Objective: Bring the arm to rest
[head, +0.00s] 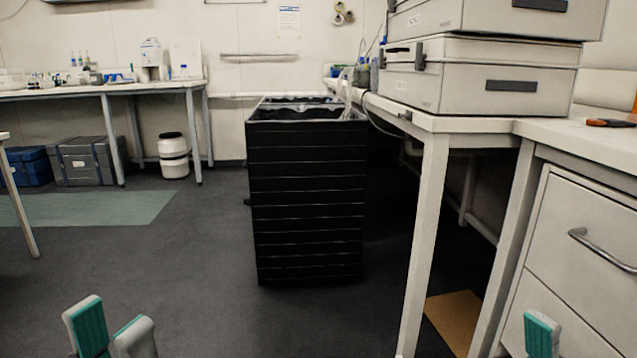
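My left gripper (111,328) shows at the bottom left of the head view. Its two grey fingertips with teal pads stand apart, with nothing between them. Of my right gripper, one grey fingertip with a teal pad (541,334) shows at the bottom right, in front of the drawer cabinet in the picture. Its other finger is out of view, so I cannot tell whether it is open or shut. The rest of both arms is below the picture edge.
A tall black ribbed bin (308,205) stands ahead in the middle. A white bench (430,165) bearing stacked grey cases (470,82) and a drawer cabinet (588,235) fill the right. A lab table (150,88) stands at the back left. The dark floor (170,265) is clear at left.

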